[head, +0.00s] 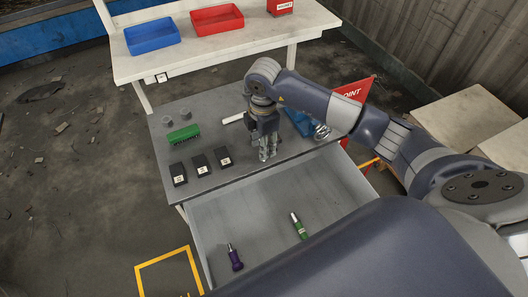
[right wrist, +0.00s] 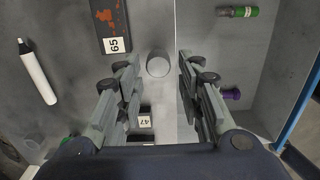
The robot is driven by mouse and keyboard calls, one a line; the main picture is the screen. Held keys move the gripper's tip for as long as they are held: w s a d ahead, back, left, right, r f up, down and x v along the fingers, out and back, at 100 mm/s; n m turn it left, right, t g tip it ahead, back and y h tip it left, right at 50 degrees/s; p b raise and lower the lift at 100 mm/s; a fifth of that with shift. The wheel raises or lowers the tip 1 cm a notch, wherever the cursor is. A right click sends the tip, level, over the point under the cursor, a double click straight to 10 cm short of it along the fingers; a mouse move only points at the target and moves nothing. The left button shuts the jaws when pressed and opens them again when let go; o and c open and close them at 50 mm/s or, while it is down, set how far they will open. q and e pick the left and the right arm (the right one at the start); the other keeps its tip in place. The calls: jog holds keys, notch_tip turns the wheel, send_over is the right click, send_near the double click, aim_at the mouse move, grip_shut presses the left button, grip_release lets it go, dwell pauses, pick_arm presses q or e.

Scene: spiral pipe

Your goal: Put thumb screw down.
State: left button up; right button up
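A short light-grey cylinder, which looks like the thumb screw (right wrist: 158,65), shows between the fingertips of my right gripper (right wrist: 160,72) in the right wrist view. A gap shows on each side of it, and the fingers are spread. I cannot tell whether it rests on the tabletop. In the head view my right gripper (head: 267,154) points down over the grey table (head: 240,182), close to its drawer side. The cylinder cannot be made out there. My left gripper is out of view.
Black numbered boxes (head: 201,165), a green block (head: 183,134), grey cylinders (head: 167,121) and a white rod (head: 232,118) are on the table. The open drawer (head: 265,210) holds a green tool (head: 299,226) and a purple tool (head: 235,257). Box 65 (right wrist: 113,25) lies near the fingers.

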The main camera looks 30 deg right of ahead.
jog(key=shift+w+d+f+p, duration=0.1)
jog(key=shift+f+p, duration=0.6)
jog(key=shift+f, duration=1.65)
grip_shut()
jog(key=shift+r, duration=0.1)
